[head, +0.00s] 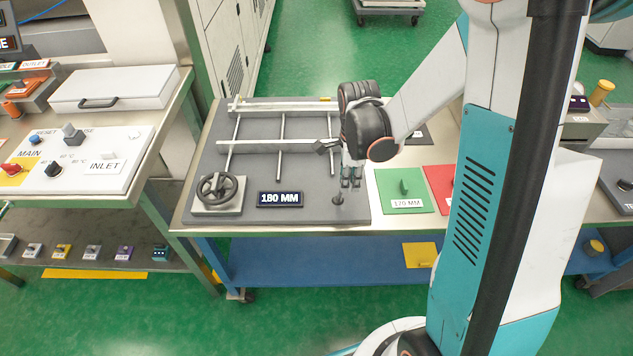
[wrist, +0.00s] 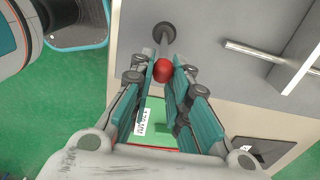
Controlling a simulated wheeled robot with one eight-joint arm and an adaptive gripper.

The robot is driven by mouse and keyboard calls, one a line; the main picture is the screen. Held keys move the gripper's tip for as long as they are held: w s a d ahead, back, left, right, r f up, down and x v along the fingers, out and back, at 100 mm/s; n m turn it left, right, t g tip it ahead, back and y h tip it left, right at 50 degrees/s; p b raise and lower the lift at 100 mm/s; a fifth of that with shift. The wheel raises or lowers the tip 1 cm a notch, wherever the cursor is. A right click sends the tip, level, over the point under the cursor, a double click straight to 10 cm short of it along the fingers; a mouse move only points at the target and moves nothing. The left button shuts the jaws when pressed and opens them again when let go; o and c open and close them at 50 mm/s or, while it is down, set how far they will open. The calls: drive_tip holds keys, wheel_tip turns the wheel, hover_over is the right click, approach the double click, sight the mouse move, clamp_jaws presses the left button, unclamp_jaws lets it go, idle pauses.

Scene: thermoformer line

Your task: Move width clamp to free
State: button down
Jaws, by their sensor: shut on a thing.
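The width clamp is a short lever with a red ball knob (wrist: 162,72) and a grey stem ending in a round dark base. In the wrist view the knob sits between the fingertips of my gripper (wrist: 163,75), which is shut on it. In the head view my gripper (head: 350,183) points down at the front right of the grey frame plate (head: 300,215). The clamp's dark base (head: 338,199) shows just below the fingers, while the knob is hidden there. A display (head: 280,198) on the plate reads 180 MM.
A handwheel (head: 217,190) stands at the plate's front left, with metal rails (head: 265,147) behind. To the right are a green plate (head: 402,204) labelled 170 MM and a partly hidden red plate (head: 439,180). A control panel (head: 100,160) stands at left.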

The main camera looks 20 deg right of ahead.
drive_tip(key=shift+s+d, duration=0.15)
drive_tip(key=shift+d, duration=0.25)
drive_tip(key=shift+s+d+f+b, duration=0.15)
drive_tip(key=shift+d+f+b, duration=0.1)
drive_tip(key=shift+d, duration=0.3)
drive_tip(key=shift+s+d+f+b, duration=0.15)
drive_tip(key=shift+d+f+b, duration=0.1)
drive_tip(key=shift+d, duration=0.25)
drive_tip(key=c, duration=1.4)
unclamp_jaws()
drive_tip(key=shift+d, duration=0.1)
drive_tip(key=shift+c, duration=0.2)
drive_tip(key=shift+r, duration=0.2)
wheel_tip(320, 180, up, 7)
drive_tip(key=p, duration=0.5)
drive_tip(key=shift+f, duration=0.15)
